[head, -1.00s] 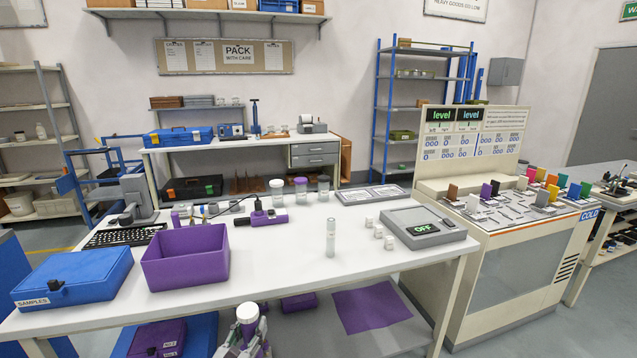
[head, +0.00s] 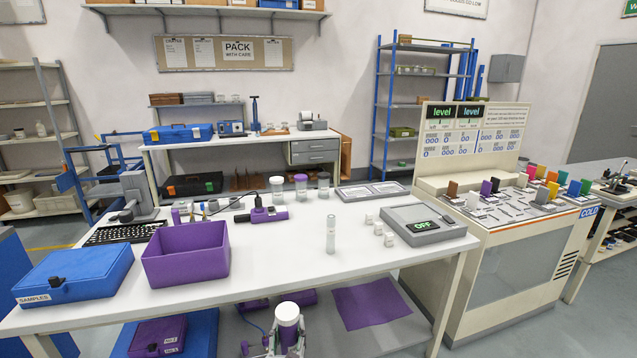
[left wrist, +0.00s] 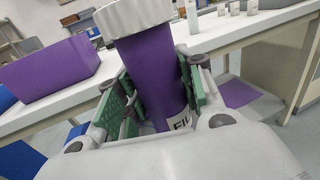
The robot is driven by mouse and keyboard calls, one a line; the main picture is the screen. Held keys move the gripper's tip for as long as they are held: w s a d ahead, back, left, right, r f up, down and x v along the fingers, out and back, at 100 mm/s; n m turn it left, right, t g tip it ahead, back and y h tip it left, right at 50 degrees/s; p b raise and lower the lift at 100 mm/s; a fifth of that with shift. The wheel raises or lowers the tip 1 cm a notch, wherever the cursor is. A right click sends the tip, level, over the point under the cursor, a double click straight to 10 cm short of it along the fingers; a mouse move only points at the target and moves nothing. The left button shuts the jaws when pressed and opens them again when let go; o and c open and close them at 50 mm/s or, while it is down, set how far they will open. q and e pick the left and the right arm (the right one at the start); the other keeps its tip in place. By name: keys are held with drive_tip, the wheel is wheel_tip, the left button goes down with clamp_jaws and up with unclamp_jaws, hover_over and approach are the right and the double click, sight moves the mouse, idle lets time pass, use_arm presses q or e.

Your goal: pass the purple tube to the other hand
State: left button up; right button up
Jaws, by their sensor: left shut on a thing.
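The purple tube (left wrist: 152,75) with a white cap stands roughly upright in my left gripper (left wrist: 155,95) in the left wrist view. The green-padded fingers close on both sides of its body, and part of a label shows low on it. In the head view the white cap of the tube (head: 288,313) shows at the bottom edge, with my left gripper (head: 287,345) around the body below it, in front of the table. My right gripper is in neither view.
The white table (head: 290,270) has an open purple bin (head: 187,262), a blue samples case (head: 73,277), a clear tube (head: 331,235), small white caps and a grey device (head: 423,226). Its front edge lies just beyond the held tube. A purple sheet (head: 370,307) lies below.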

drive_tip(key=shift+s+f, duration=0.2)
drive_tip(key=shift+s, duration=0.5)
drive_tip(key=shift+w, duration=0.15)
